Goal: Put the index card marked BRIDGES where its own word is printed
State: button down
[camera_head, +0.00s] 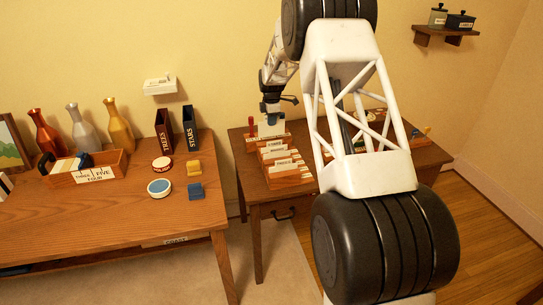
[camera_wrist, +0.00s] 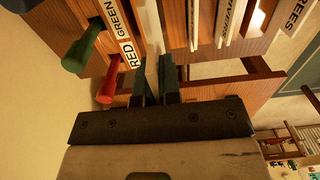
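My gripper (camera_head: 270,108) is over the back of a wooden card file (camera_head: 311,182) on the right-hand desk. In the wrist view its two dark fingers (camera_wrist: 157,85) are close together on a pale card (camera_wrist: 151,60), seen nearly edge-on. A white card (camera_head: 270,129) shows below the fingers in the head view; its word is not legible. The file has several stepped slots with white cards and printed labels. I cannot make out BRIDGES anywhere.
A red peg (camera_wrist: 108,87) and green peg (camera_wrist: 80,50) stand beside the file by RED and GREEN labels. The left desk (camera_head: 120,215) holds vases, TREES (camera_head: 164,130) and STARS (camera_head: 190,128) holders, a card tray (camera_head: 98,174) and round tins. My arm hides much of the right desk.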

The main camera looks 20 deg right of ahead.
aim_at(271, 133)
jog(key=shift+f, duration=0.1)
jog(key=shift+f, duration=3.05)
jog(key=shift+f, duration=0.1)
jog(key=shift+f, duration=1.75)
jog(key=shift+f, duration=0.15)
jog(key=c, duration=1.3)
grip_release()
notch_tip(271, 133, up, 12)
jog(key=shift+r, duration=0.15)
